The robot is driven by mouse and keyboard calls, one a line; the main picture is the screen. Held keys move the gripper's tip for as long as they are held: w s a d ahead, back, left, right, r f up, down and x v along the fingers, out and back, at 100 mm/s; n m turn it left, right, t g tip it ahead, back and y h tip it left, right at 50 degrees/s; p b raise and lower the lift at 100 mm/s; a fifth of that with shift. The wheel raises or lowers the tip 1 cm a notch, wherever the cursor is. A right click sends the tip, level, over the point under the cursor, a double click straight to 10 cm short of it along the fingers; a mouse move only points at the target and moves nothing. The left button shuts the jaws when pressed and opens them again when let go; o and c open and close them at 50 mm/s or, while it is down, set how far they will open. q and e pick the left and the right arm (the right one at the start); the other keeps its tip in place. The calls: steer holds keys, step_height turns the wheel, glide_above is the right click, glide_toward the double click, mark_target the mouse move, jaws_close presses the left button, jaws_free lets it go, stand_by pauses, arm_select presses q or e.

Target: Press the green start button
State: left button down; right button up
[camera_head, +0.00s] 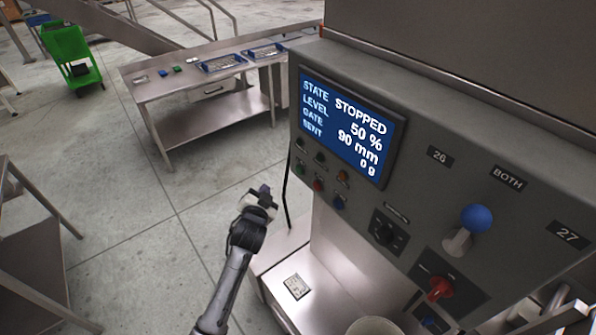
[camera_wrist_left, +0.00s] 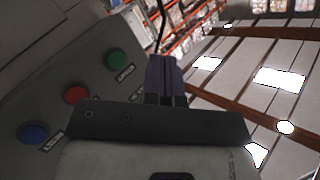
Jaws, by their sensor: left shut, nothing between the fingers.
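The green start button (camera_head: 300,170) is at the left end of the lower row on the control panel, below the screen. In the left wrist view the green button (camera_wrist_left: 117,61) shows clearly, with the red button (camera_wrist_left: 76,95) and blue button (camera_wrist_left: 33,132) in line with it. My left gripper (camera_head: 262,192) is shut and empty, left of the panel and apart from the green button. In the left wrist view its closed fingers (camera_wrist_left: 165,78) are to the right of the green button. My right gripper is out of view.
The screen (camera_head: 347,125) reads STOPPED, 50 %, 90 mm, 0 g. A steel ledge (camera_head: 272,262) is below. A steel table (camera_head: 190,85) with trays stands behind; open floor lies left.

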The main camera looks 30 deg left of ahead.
mark_target(299, 171)
arm_select(q)
steer(key=w+d+b, duration=0.2)
steer(key=w+b, duration=0.2)
steer(key=w, duration=0.4)
steer(key=shift+w+d+b, duration=0.15)
steer(key=shift+d+b, duration=0.2)
steer(key=shift+b, duration=0.05)
stand_by(0.7)
stand_by(0.8)
steer(key=shift+w, duration=0.1)
stand_by(0.4)
steer(key=shift+w+d, duration=0.15)
steer(key=shift+w, duration=0.15)
steer(key=shift+w, duration=0.15)
stand_by(0.5)
